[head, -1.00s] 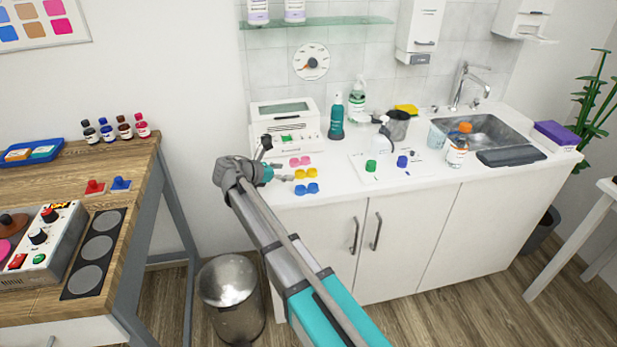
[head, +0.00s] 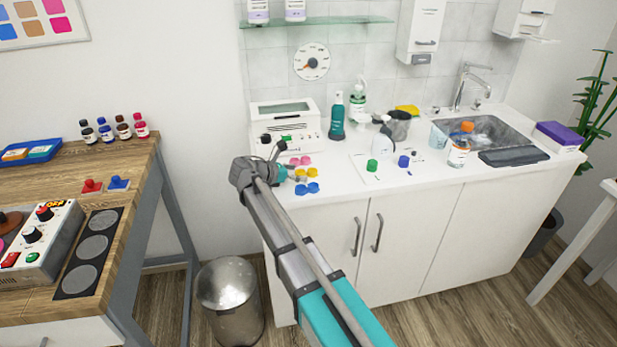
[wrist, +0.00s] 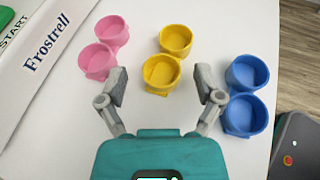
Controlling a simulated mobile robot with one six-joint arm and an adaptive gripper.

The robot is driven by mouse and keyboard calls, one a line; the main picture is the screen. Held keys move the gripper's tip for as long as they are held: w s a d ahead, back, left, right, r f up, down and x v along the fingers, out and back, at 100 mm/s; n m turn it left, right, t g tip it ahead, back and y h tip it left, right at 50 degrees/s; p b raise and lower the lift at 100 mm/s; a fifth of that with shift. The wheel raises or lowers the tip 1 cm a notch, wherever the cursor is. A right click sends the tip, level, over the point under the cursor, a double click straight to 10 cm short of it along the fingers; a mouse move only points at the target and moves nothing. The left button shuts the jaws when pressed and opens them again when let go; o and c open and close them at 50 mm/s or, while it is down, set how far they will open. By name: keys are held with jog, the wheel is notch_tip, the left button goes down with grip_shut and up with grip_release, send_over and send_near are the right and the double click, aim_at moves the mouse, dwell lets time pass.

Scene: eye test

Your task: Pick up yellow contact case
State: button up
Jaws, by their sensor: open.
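The yellow contact case (wrist: 161,72) has two round open cups and lies on the white counter. In the wrist view it is ahead of my open gripper (wrist: 163,84), roughly centred between the fingertips, with its nearer cup about level with them. Whether the fingers touch it or how high they are above the counter I cannot tell. In the head view the yellow case (head: 311,173) shows just right of my gripper (head: 288,165), whose fingers are partly hard to make out. A pink case (wrist: 104,47) lies to its left and a blue case (wrist: 246,94) to its right.
A white device (head: 287,128) marked Frostrell stands behind the cases. Green and blue caps lie on a white sheet (head: 390,177) to the right. Bottles and a sink (head: 490,130) are further right. The counter's front edge is close to the blue case.

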dwell(0.5)
jog(key=c, duration=0.9)
